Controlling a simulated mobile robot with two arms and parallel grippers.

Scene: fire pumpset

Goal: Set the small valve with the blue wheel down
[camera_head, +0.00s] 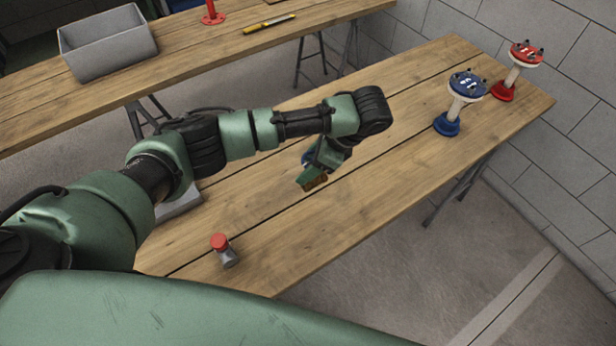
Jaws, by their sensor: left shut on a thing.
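My left gripper (314,176) hangs from my green arm over the middle of the near wooden table (400,120). It is shut on the small valve, whose blue wheel (307,158) shows in part behind the gripper. The fingers and wrist hide most of the valve. I cannot tell whether it touches the tabletop. My right gripper is not in view.
A small grey part with a red top (220,246) stands near the table's front edge. A blue-topped stand (463,98) and a red-topped stand (516,68) are at the right end. A grey bin (108,48) sits on the far table. Bare wood surrounds my gripper.

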